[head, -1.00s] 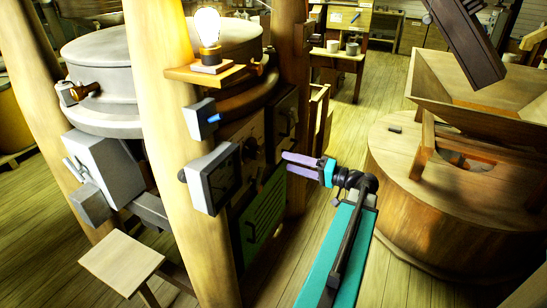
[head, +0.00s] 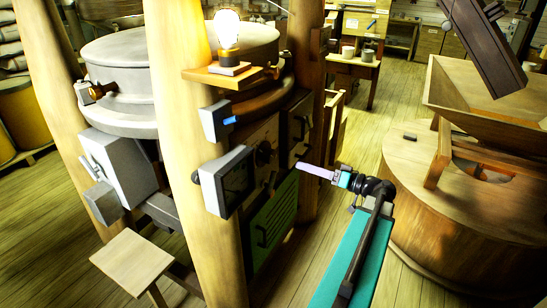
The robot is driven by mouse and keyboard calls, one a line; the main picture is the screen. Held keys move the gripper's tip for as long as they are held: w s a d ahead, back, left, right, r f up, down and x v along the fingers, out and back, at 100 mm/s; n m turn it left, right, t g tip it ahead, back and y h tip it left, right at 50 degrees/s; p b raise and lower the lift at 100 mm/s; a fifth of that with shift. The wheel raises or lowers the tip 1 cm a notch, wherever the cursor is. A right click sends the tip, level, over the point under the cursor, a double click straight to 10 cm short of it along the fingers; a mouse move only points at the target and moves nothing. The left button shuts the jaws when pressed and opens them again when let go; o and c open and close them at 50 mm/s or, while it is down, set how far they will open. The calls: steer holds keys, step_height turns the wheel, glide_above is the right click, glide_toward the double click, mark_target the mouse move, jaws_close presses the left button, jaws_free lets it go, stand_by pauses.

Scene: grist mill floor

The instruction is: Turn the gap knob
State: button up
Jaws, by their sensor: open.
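A small dark round knob (head: 264,153) sits on the wooden front panel (head: 262,132) of the machine, between the wooden posts. It may be the gap knob; I see no readable label. My gripper (head: 300,166) is to the right of this knob in the picture, its purple fingers pointing left toward the panel. The fingers are seen edge-on and overlap; they are open with nothing between them. The gripper looks apart from the knob. A grey box with a dark dial face (head: 233,178) on the near post stands left of the knob and hides part of the panel.
A blue-tipped grey switch box (head: 215,120) and a lit bulb (head: 228,30) on a shelf are on the near post. A green slatted panel (head: 272,222) lies below the knob. A wooden stool (head: 132,257) stands front left. A round wooden millstone case (head: 440,205) stands right; floor between is clear.

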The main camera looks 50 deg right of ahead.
mark_target(273, 156)
steer(key=shift+p+x, duration=1.05)
steer(key=shift+x, duration=5.85)
steer(key=c, duration=1.1)
steer(key=shift+o, duration=0.2)
steer(key=shift+m+b, duration=0.3)
steer(key=shift+b, duration=0.1)
steer(key=shift+f+m, duration=0.1)
steer(key=shift+m, duration=0.2)
steer(key=shift+m+b, duration=0.55)
steer(key=shift+m, duration=0.05)
